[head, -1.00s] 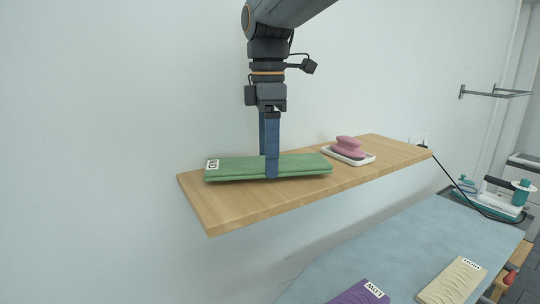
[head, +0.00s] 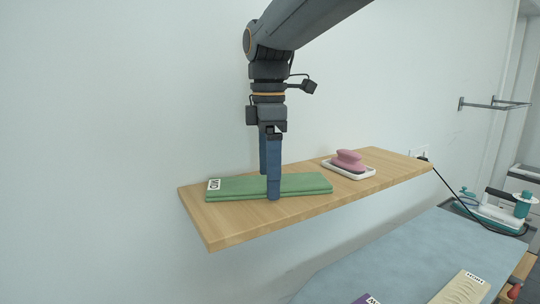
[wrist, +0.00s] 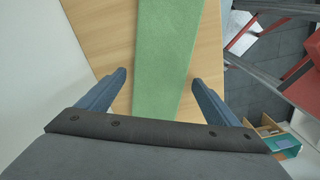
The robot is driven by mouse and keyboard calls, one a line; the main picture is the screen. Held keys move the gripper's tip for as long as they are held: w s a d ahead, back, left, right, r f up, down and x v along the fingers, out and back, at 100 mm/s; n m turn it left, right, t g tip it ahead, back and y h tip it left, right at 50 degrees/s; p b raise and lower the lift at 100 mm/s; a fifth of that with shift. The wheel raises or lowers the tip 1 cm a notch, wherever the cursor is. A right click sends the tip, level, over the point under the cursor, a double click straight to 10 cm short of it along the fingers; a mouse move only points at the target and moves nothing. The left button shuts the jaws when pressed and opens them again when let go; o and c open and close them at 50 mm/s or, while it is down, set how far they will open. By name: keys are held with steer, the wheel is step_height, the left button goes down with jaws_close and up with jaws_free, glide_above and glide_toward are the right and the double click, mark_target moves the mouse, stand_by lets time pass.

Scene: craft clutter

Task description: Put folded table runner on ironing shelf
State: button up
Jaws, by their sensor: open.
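The folded table runner is green with a white "MID" label (head: 245,187). It lies flat on the wooden shelf (head: 225,229), which is fixed to the wall. My gripper (head: 270,187) points down over the runner, one blue finger in front of it and the other behind. In the wrist view the runner (wrist: 163,60) passes between the two spread fingers (wrist: 160,88), with a gap on each side. The gripper is open and holds nothing. The runner's part behind the near finger is hidden.
A pink iron-shaped item (head: 349,159) rests on a white tray (head: 362,175) farther right on the shelf. Below is a blue-grey padded board (head: 400,250) with a cream folded cloth (head: 461,289). A black cord hangs from the wall socket. Bare shelf lies between runner and tray.

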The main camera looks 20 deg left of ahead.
step_height(320, 180, up, 12)
steer(key=b, duration=0.2)
stand_by(0.5)
